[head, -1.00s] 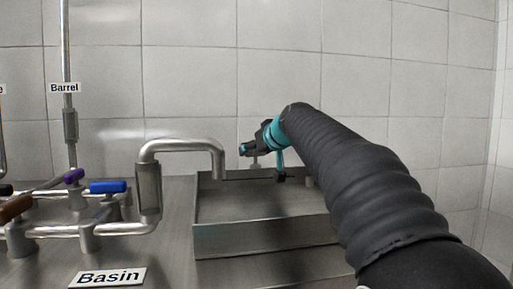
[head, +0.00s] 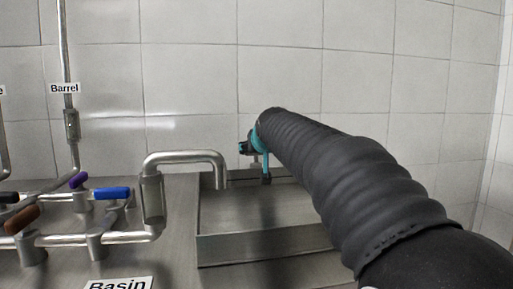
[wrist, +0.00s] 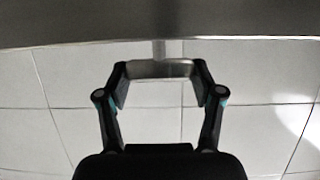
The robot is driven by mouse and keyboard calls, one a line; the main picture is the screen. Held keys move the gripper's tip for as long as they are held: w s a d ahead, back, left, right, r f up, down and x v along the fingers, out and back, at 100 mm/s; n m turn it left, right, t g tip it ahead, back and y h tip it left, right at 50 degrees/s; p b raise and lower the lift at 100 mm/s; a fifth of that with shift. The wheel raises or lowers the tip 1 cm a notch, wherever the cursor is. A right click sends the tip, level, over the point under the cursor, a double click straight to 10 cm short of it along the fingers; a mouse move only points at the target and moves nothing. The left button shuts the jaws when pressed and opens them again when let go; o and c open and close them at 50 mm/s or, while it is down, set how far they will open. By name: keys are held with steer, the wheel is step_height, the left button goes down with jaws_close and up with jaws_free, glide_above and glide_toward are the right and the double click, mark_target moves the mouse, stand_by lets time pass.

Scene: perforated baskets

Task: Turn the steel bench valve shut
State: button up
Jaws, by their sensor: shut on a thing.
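My gripper (wrist: 160,84) is shut on the steel bench valve's handle (wrist: 160,69) in the wrist view. The handle is a short pale metal bar spanning the two black fingers, with a thin stem running to the dark steel surface. In the head view my gripper (head: 249,148) is above the back edge of the basin, mostly hidden behind my dark ribbed arm. The valve is largely hidden there.
A steel basin (head: 225,252) lies below my gripper. A bent spout (head: 185,156) stands to its left. Pipes with blue (head: 111,194), purple (head: 78,180) and brown (head: 21,220) handles are farther left. The tiled wall (head: 345,85) is close behind.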

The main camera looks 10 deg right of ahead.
steer(key=o, duration=1.1)
steer(key=shift+o, duration=0.2)
steer(key=v, duration=1.2)
steer(key=shift+s, duration=0.1)
